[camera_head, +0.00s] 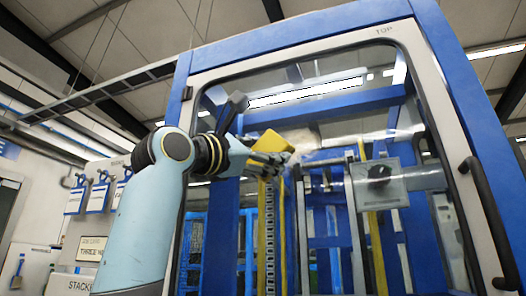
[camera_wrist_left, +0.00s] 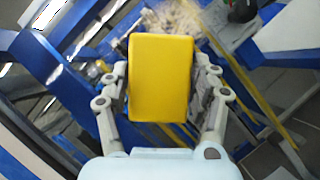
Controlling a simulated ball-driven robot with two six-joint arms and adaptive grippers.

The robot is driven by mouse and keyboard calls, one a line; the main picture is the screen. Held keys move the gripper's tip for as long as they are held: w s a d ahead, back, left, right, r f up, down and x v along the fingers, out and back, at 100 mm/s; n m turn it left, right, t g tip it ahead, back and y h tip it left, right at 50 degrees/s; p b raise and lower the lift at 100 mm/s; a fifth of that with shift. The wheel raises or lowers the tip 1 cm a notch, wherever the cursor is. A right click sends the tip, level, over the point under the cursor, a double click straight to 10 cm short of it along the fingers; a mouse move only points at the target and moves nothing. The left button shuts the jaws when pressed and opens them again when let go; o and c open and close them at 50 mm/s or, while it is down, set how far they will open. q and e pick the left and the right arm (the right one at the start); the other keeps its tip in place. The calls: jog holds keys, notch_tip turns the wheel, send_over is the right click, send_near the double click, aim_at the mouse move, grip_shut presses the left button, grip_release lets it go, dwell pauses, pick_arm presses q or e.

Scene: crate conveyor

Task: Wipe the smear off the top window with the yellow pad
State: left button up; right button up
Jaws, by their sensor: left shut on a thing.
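The top window (camera_head: 352,118) is a large clear pane in a pale frame marked TOP, set in a blue machine housing. A whitish-brown smear (camera_head: 325,155) spreads across the glass in its upper middle. It also shows beyond the pad in the left wrist view (camera_wrist_left: 178,20). My left gripper (camera_head: 275,157) is in front of the pane, just left of the smear. It is shut on the yellow pad (camera_head: 270,143), which fills the space between the fingers in the left wrist view (camera_wrist_left: 160,78). I cannot tell whether the pad touches the glass. My right gripper is out of view.
A dark handle (camera_head: 490,212) sticks out from the right side of the window frame. Behind the glass are blue beams, yellow strips and a grey box (camera_head: 376,184). Blue clipboards (camera_head: 98,198) hang on the wall at left.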

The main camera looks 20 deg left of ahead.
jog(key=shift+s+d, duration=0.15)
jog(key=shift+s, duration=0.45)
pick_arm(q)
jog(key=shift+w, duration=0.35)
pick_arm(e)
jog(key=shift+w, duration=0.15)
pick_arm(q)
jog(key=shift+w, duration=0.35)
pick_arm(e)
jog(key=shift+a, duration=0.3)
pick_arm(q)
jog(key=shift+w, duration=0.45)
jog(key=shift+d, duration=0.15)
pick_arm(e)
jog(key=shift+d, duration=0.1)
